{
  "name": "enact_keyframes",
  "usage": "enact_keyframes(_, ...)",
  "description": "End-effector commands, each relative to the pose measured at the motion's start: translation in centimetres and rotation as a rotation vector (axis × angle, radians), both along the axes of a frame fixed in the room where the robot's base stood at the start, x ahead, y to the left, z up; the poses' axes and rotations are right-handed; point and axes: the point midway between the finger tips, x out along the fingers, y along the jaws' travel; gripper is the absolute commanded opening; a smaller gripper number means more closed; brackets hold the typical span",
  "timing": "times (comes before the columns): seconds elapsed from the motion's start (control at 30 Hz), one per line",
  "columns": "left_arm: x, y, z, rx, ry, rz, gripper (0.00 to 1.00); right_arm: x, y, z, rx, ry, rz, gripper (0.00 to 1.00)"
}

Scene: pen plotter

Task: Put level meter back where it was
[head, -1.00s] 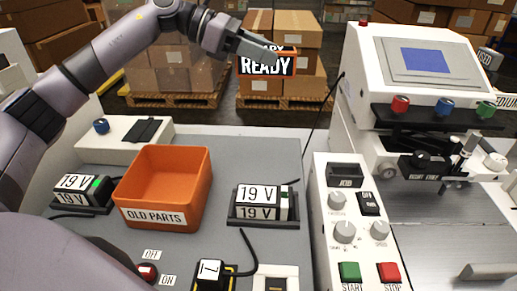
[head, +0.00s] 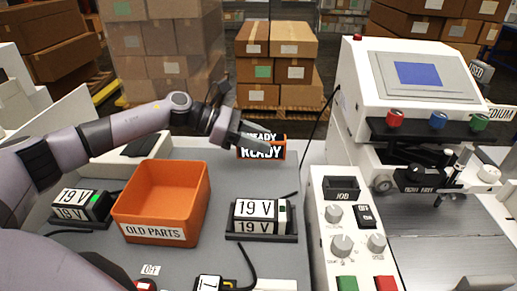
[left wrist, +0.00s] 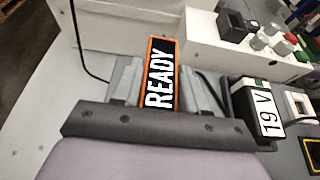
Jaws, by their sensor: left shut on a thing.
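The level meter (head: 262,152) is a dark block with orange edges and white READY lettering. My left gripper (head: 250,143) is shut on it and holds it near the back edge of the grey table, behind the right 19 V block. In the left wrist view the level meter (left wrist: 160,75) sits between the two fingers of the gripper (left wrist: 163,90), its lettered face showing. Whether its underside touches the table is hard to tell. My right gripper is not in view.
An orange OLD PARTS bin (head: 160,205) stands left of centre. A 19 V block (head: 80,208) sits left of it, another (head: 260,215) in a dark holder to its right. The white plotter control panel (head: 345,225) borders the table on the right. A dark cable rises beside it.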

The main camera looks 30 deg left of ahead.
Motion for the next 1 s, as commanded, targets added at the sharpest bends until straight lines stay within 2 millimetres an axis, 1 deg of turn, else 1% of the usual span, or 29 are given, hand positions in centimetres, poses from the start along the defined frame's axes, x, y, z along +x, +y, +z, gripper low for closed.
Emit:
enact_keyframes(0.03,0.0,-0.1,-1.0,-0.001,0.005,0.000,0.00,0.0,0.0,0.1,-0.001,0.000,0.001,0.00)
enact_keyframes(0.1,0.0,0.0,-2.0,-0.001,0.004,0.000,0.00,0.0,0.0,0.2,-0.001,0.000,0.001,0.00)
enact_keyframes(0.2,0.0,0.0,-3.0,0.000,0.003,-0.001,0.00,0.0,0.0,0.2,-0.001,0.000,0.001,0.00)
enact_keyframes(0.47,0.0,0.0,-3.2,0.000,0.000,-0.001,0.00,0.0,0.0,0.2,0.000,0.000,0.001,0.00)
enact_keyframes(0.63,0.0,0.0,-3.6,0.000,0.000,-0.001,0.00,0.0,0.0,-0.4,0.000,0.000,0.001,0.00)
enact_keyframes(0.67,0.0,0.0,-3.6,0.000,0.002,-0.001,0.49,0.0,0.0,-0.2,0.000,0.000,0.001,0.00)
enact_keyframes(0.7,0.0,0.0,-3.5,0.000,0.002,-0.001,0.62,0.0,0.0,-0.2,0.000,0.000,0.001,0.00)
enact_keyframes(0.73,0.0,0.0,-3.5,0.000,0.002,-0.001,0.68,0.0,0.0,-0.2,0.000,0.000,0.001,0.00)
enact_keyframes(1.0,0.0,0.0,-3.5,0.001,0.002,-0.001,0.68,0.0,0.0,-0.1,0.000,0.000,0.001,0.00)
